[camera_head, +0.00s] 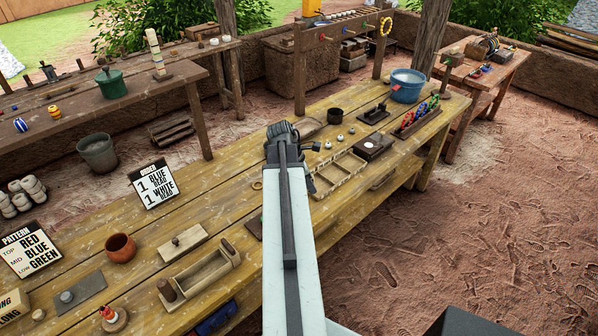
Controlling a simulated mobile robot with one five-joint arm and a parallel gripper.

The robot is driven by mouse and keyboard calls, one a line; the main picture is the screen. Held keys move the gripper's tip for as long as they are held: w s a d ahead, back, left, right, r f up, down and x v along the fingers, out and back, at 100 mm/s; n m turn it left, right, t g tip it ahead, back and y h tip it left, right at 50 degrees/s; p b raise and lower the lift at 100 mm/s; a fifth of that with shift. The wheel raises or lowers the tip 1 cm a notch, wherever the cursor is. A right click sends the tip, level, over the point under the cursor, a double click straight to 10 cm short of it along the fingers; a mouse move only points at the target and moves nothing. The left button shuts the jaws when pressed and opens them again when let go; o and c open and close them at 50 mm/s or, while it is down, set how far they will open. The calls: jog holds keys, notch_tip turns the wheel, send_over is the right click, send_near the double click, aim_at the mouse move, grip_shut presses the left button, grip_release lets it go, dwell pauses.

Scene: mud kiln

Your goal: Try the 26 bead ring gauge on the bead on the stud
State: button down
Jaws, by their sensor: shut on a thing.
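My gripper (283,132) is at the far end of my pale arm, over the middle of the wooden bench. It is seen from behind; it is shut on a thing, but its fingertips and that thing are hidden. No gauge marked 26 can be read. A small tan ring (257,185) lies on the bench just left of my arm. Small pale knob-like pieces (340,138) stand right of the gripper. A dark block (374,146) with a pale spot on top is farther right. I cannot tell which piece is the bead on the stud.
A wooden compartment tray (338,176) lies right of my arm. A blue tub (408,85) and a rack of coloured rings (421,117) stand at the far right. A dark cup (335,115) stands behind the knobs. An order sign (153,184), brown pot (121,247) and wooden box (203,272) are left.

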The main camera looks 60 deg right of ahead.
jog(key=shift+r, duration=0.1)
jog(key=r+p, duration=0.4)
jog(key=shift+w+d, duration=0.25)
jog(key=shift+d, duration=0.15)
jog(key=shift+f+b, duration=0.3)
jog(key=shift+f, duration=0.1)
jog(key=shift+s+f, duration=0.1)
notch_tip(320, 180, down, 5)
jog(key=b, duration=0.5)
jog(key=shift+f+b, duration=0.6)
jog(key=shift+b, duration=0.1)
jog(key=shift+f+b, duration=1.5)
dwell(1.2)
